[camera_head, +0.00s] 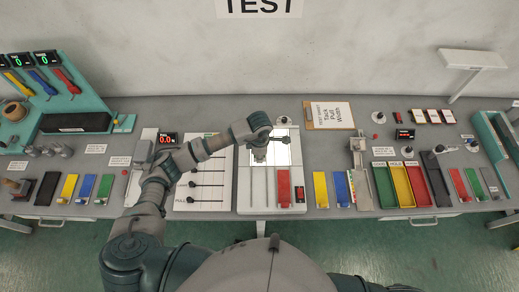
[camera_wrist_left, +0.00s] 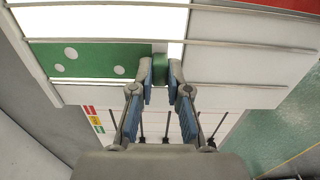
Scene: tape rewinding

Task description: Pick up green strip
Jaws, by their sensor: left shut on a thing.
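The green strip (camera_wrist_left: 90,60) shows in the left wrist view, with white round spots, lying across the bright lit panel (camera_wrist_left: 110,20). My left gripper (camera_wrist_left: 161,74) is shut on the right end of the strip, with its blue-padded fingers on either side. In the head view, my left gripper (camera_head: 260,155) is over the lit panel at the middle of the table, and the arm hides the strip. My right gripper is not in view.
A red strip (camera_head: 284,186) lies on the white board right of the gripper. Yellow and blue strips (camera_head: 320,188) stand further right, then coloured trays (camera_head: 401,186). A clipboard (camera_head: 330,114) lies behind. Thin rails (camera_wrist_left: 250,45) cross the board near the fingers.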

